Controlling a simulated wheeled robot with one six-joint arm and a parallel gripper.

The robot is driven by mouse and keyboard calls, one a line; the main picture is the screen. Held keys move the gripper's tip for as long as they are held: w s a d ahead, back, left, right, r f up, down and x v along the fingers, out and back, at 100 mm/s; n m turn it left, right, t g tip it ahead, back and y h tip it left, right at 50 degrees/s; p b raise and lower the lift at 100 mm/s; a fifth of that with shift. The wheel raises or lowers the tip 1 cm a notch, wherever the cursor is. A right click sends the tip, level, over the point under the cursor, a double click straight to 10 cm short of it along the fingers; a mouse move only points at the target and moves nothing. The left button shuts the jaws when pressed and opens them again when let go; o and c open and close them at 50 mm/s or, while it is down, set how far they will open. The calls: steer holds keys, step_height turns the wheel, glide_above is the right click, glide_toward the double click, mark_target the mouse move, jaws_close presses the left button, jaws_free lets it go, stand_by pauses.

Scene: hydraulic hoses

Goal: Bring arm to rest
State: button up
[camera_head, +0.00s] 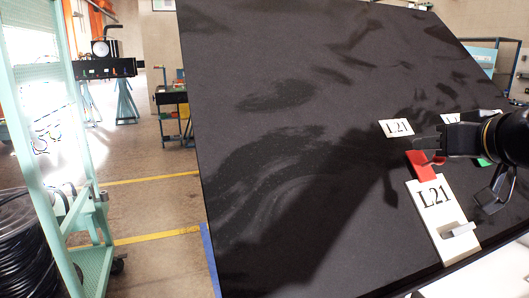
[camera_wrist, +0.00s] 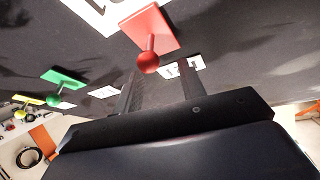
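My gripper (camera_head: 432,148) is at the right of the head view, in front of the dark slanted board (camera_head: 290,150). In the wrist view its two fingers (camera_wrist: 158,72) stand apart with nothing clamped between them. A red block with a round red knob (camera_wrist: 148,60) is on the board just beyond the fingertips; it also shows partly behind my gripper in the head view (camera_head: 421,168). Whether the fingers touch it I cannot tell.
A white L21 plate (camera_head: 433,205) with a bracket and a smaller L21 label (camera_head: 397,127) are on the board near my gripper. Green (camera_wrist: 62,80) and yellow (camera_wrist: 28,100) knobbed pieces sit to the left in the wrist view. A green rack (camera_head: 90,200) stands far left; floor between is clear.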

steer(key=shift+w+a+r+g+h+p, duration=0.2)
steer(key=shift+r+g+p, duration=0.4)
steer(key=shift+p, duration=1.35)
steer(key=shift+w+d+r+g+h+p, duration=0.1)
steer(key=shift+w+r+g+p, duration=0.2)
steer(key=shift+g+p, duration=1.05)
steer(key=shift+a+t+p, duration=0.1)
steer(key=shift+t+p, duration=0.15)
steer(key=shift+p, duration=0.85)
steer(key=shift+w+f+n, duration=0.1)
steer(key=shift+n, duration=0.2)
steer(key=shift+f, duration=0.1)
